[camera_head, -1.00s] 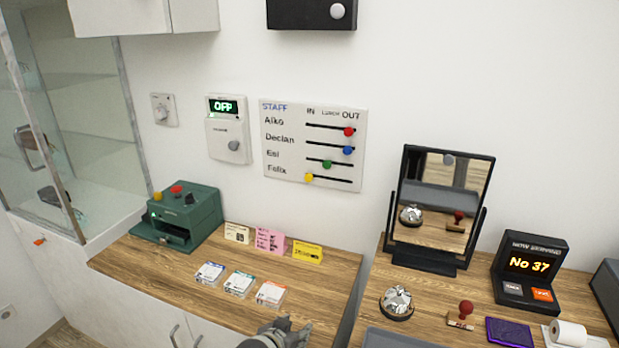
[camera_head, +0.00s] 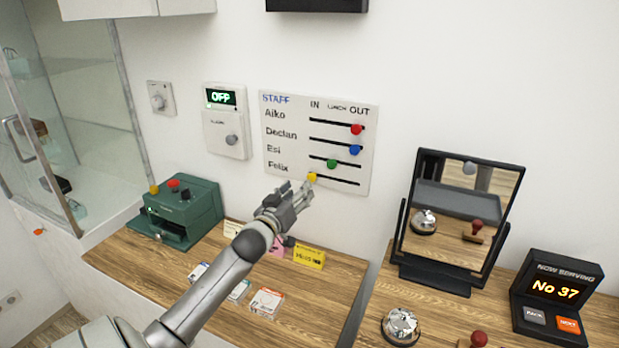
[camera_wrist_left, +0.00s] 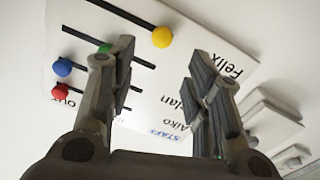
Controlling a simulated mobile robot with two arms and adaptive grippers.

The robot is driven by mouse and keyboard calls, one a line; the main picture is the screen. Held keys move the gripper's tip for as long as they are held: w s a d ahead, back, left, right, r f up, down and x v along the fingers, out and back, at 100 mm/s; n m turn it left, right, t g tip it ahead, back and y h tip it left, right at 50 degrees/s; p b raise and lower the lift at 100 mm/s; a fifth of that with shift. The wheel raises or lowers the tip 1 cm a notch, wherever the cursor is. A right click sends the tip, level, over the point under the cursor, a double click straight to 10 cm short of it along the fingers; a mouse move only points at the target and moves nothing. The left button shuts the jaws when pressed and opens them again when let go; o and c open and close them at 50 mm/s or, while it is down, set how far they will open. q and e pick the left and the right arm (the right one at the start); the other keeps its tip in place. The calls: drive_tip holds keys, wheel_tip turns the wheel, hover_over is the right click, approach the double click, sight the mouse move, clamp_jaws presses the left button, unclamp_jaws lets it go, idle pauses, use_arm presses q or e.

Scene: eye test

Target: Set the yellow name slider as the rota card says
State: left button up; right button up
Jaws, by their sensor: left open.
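The yellow slider (camera_head: 312,178) sits at the left, IN end of the Felix slot on the white staff board (camera_head: 285,120). It also shows in the left wrist view (camera_wrist_left: 162,37), beyond and between the fingertips. My left gripper (camera_head: 300,191) is open and empty, just below and left of the yellow slider; contact is not visible. It also shows in the left wrist view (camera_wrist_left: 161,62). A pink card (camera_head: 276,250) and a yellow card (camera_head: 309,257) stand on the counter, partly behind my arm; I cannot read them or tell which is the rota card.
The green slider (camera_head: 331,163) is under LUNCH; the blue slider (camera_head: 354,150) and red slider (camera_head: 356,129) are under OUT. A thermostat-like box (camera_head: 227,125) hangs left of the board. A mirror (camera_head: 465,215) stands at right. A green machine (camera_head: 180,210) stands on the left counter.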

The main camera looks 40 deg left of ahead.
sight(310, 178)
use_arm(q)
drive_tip(key=x, duration=0.3)
drive_tip(key=shift+w+f, duration=0.1)
drive_tip(key=shift+w, duration=0.05)
drive_tip(key=p+x, duration=0.1)
drive_tip(key=x, duration=0.2)
drive_tip(key=shift+w, duration=0.1)
drive_tip(key=shift+w+a, duration=0.15)
drive_tip(key=shift+w, duration=0.2)
drive_tip(key=shift+w+a+f, duration=0.15)
drive_tip(key=shift+w+a, duration=0.05)
drive_tip(key=shift+w, duration=0.4)
drive_tip(key=shift+c, duration=0.9)
clamp_jaws()
use_arm(e)
drive_tip(key=shift+s+d+r, duration=0.1)
drive_tip(key=shift+r, duration=0.55)
